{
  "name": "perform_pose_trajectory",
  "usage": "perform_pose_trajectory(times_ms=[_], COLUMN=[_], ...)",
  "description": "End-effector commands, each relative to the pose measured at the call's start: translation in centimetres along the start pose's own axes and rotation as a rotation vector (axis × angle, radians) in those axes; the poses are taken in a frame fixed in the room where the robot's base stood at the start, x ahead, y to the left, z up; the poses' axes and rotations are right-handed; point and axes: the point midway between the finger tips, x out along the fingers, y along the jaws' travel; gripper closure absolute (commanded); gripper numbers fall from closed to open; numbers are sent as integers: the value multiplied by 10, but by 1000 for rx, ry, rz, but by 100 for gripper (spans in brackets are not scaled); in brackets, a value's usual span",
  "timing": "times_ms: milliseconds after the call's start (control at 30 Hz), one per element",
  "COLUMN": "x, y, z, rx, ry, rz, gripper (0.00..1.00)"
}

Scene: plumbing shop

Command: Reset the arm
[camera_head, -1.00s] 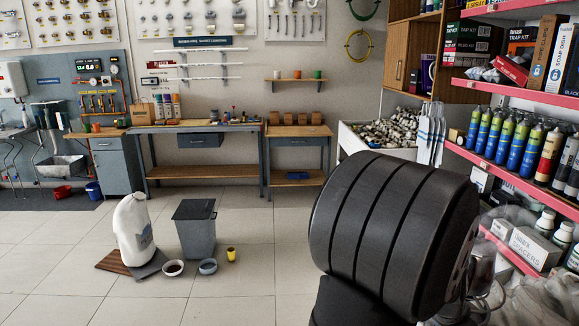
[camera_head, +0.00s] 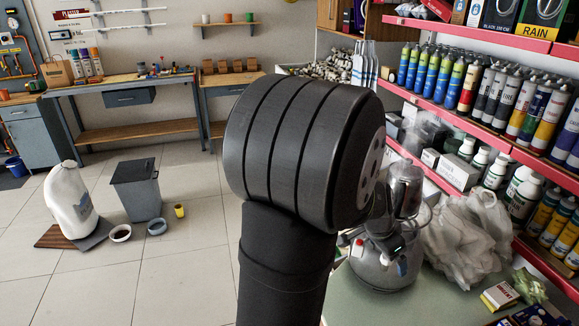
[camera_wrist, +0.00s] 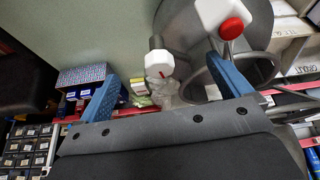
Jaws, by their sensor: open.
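In the wrist view my gripper (camera_wrist: 165,98) shows its two blue fingers spread wide apart, so it is open. No object is seen held between them. Beyond the fingers are a white knob with a red mark (camera_wrist: 160,63) and a white part with a red button (camera_wrist: 231,27), near a large grey round body. A grey metal pressure vessel (camera_head: 385,262) stands on the green-grey bench top (camera_head: 357,306), partly behind my arm.
A crumpled plastic bag (camera_head: 465,240) lies beside the vessel. Pink-edged shelves (camera_head: 470,126) with bottles and cans line the right. A grey bin (camera_head: 137,190), a white bag (camera_head: 70,202) and bowls stand on the floor at left.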

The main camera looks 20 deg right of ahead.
Motion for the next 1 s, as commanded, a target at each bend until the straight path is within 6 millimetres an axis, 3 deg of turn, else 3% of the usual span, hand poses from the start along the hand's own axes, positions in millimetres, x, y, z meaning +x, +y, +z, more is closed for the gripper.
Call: perform_pose_trajectory(times_ms=[233,467,800,900,1000], x=[-15,-66,-165,-182,-187], y=[6,3,-57,-65,-68], z=[0,-8,-40,-42,-42], rx=[59,180,147,129,120], ry=[-36,-154,-347,-379,-394], rz=[32,94,48,36,31], gripper=[0,0,0,0,0])
